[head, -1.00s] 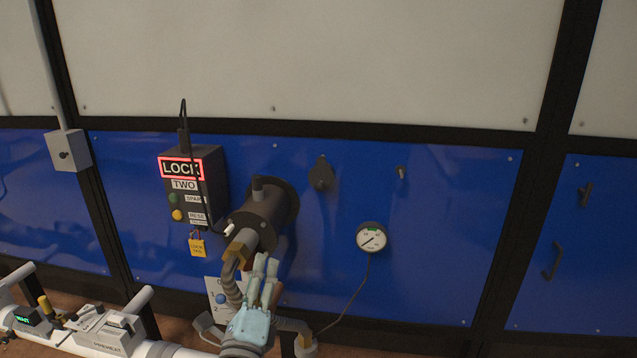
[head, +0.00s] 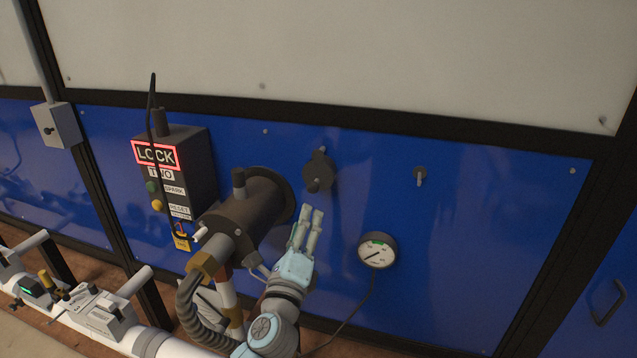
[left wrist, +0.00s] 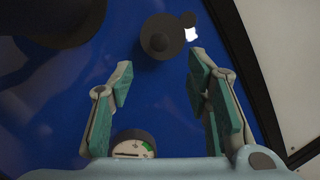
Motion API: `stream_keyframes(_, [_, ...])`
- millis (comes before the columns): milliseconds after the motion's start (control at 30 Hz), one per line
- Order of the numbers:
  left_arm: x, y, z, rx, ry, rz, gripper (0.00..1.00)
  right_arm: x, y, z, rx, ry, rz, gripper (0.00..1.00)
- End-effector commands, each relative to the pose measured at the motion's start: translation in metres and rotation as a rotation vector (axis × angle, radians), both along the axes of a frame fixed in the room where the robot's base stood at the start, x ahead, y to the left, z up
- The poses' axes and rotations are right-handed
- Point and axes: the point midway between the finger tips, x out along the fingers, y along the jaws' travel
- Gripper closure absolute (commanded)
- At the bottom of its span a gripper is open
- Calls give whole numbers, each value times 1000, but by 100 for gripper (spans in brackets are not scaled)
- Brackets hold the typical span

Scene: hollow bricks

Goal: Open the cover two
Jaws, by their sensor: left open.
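A small dark round cover (head: 319,172) with a tab on top is on the blue panel, right of a thick dark cylinder (head: 245,215). I cannot read a label on it. The left wrist view shows a dark round piece (left wrist: 160,38), which looks like the same cover, just beyond my fingertips. My left gripper (head: 311,214) is below the cover in the head view, fingers pointing up at it, apart from it. In the left wrist view its jaws (left wrist: 160,72) are open and empty. My right gripper is not in view.
A dark box (head: 178,165) marked TWO with a lit LOCK sign stands left of the cylinder. A gauge (head: 377,251) is right of my gripper and a small hook (head: 419,175) right of the cover. A corrugated hose (head: 193,308) hangs from the cylinder.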

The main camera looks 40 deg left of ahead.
Motion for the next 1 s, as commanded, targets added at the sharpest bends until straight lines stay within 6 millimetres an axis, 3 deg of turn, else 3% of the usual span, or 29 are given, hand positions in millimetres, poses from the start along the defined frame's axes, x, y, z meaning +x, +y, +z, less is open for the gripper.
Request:
stream_keyframes(200, [56, 30, 18, 1, -1, 3, 56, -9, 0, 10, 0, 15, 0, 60])
stream_keyframes(400, [91, 46, 24, 1, -1, 1, 56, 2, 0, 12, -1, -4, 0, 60])
stream_keyframes(800, [102, 50, 26, 0, 0, -5, 56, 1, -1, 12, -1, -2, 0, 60])
stream_keyframes(1000, [102, 50, 26, 0, 0, -4, 86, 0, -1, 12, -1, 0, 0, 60])
